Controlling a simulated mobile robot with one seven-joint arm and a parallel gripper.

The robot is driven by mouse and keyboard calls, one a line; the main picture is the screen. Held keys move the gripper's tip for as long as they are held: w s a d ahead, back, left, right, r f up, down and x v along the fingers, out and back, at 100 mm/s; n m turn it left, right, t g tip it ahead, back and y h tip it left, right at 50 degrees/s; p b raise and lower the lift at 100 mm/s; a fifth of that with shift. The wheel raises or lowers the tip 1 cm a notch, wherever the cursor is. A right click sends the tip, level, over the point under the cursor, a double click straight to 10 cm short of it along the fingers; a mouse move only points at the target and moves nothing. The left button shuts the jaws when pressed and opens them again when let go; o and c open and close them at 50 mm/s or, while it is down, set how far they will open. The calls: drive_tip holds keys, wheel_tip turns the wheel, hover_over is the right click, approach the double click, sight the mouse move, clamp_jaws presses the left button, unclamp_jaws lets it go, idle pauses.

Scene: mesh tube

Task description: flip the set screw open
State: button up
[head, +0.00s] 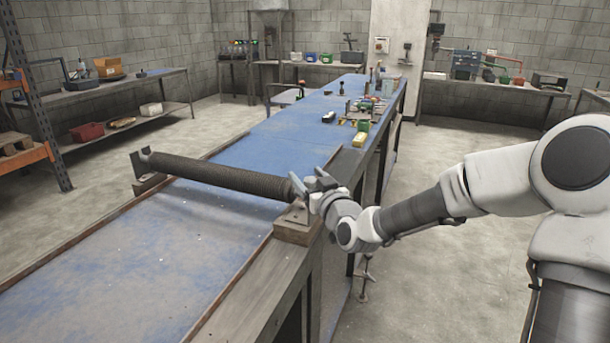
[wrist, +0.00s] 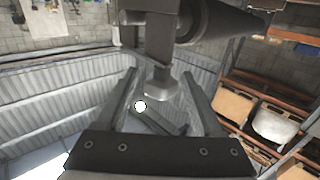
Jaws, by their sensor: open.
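The dark ribbed mesh tube (head: 220,178) lies across the blue bench, held at both ends by brackets. Its tapered near end (wrist: 212,22) shows at the top of the wrist view. My gripper (head: 312,184) is at the right-hand bracket, and its fingers (wrist: 160,76) are open. A grey metal part with a flared end (wrist: 159,84), perhaps the set screw, appears between the fingers in the wrist view, with gaps on both sides. A small white round spot (wrist: 140,106) shows near the left finger; I cannot tell what it is. In the head view my gripper hides the screw.
The right bracket stands on a wooden block (head: 297,226) at the bench edge. The left bracket (head: 146,173) stands on the far rail. The blue bench top (head: 120,250) is clear nearby. Small tools and boxes (head: 362,125) lie farther back. Shelving (wrist: 270,125) shows at right in the wrist view.

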drive_tip(key=shift+x, duration=0.9)
clamp_jaws()
